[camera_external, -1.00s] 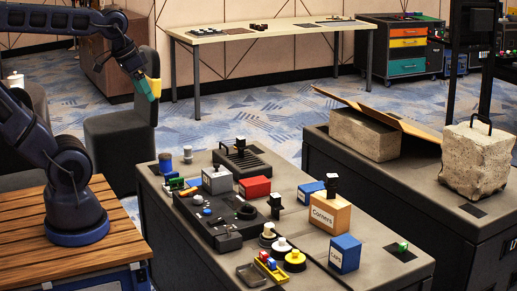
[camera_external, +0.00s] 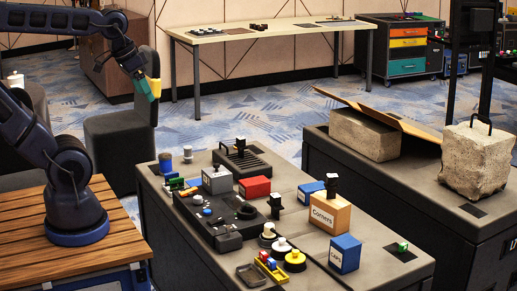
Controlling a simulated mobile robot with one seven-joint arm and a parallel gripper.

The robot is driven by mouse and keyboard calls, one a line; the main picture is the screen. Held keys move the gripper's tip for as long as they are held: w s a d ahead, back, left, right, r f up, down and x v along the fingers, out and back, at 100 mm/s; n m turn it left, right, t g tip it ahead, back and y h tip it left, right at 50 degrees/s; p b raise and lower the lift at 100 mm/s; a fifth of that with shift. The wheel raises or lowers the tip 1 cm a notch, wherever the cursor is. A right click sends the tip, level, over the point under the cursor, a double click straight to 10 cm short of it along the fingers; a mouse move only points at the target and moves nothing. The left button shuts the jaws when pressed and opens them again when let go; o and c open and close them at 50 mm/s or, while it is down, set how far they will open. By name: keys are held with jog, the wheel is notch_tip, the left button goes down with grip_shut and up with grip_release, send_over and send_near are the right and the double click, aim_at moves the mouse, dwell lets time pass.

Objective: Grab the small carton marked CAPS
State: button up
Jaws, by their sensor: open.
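The small carton marked CAPS (camera_external: 345,254) is a blue box with a white label on its front. It stands upright near the front right of the dark work table (camera_external: 400,268). My gripper (camera_external: 149,90) has one yellow and one green finger. It is open and empty, high at the upper left, beyond the table's far left edge and well away from the carton.
An orange carton marked Corners (camera_external: 329,213) with a black piece on top stands just behind the CAPS carton. Yellow and white round pieces (camera_external: 295,261) and a small tray (camera_external: 251,275) lie to its left.

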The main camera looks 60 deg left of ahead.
jog(key=shift+o, duration=0.8)
